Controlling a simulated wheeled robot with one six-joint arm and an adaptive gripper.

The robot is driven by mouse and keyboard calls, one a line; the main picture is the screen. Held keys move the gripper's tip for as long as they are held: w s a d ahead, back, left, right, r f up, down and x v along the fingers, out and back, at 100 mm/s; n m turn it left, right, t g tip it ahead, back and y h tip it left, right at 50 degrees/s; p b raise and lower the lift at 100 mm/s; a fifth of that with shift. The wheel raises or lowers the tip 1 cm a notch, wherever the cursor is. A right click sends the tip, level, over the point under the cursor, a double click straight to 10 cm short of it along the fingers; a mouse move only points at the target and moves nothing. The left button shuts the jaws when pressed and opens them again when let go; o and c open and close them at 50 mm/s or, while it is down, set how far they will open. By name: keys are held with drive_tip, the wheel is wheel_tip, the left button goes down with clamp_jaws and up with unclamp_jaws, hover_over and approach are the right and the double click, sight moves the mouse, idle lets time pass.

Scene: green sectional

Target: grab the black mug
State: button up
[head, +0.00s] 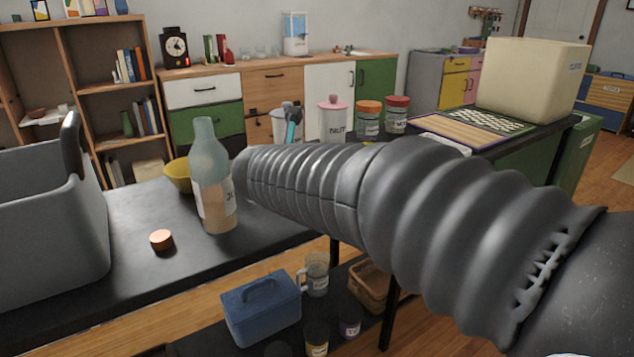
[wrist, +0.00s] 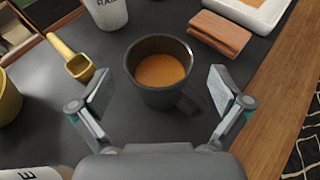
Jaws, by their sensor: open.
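The black mug (wrist: 135,87) stands upright on the dark tabletop in the wrist view, with orange-brown contents inside. Its handle (wrist: 189,104) points toward the lower right, near the right finger. My gripper (wrist: 160,76) is open, with one finger on each side of the mug and visible gaps between fingers and mug. Whether the fingertips are above the rim or level with the body is hard to tell. In the head view I cannot make out the mug or the gripper; my arm covers much of the middle and right.
The table edge runs along the right. In the head view, a bottle (head: 212,178) stands left of my arm.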

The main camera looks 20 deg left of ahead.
drive_tip(key=x, duration=0.5)
drive_tip(key=shift+w+r, duration=0.1)
drive_tip(key=shift+r, duration=0.05)
drive_tip(key=shift+c, duration=0.3)
drive_tip(key=c, duration=1.2)
drive_tip(key=shift+a, duration=0.1)
drive_tip(key=c, duration=0.3)
drive_tip(key=shift+r, duration=0.15)
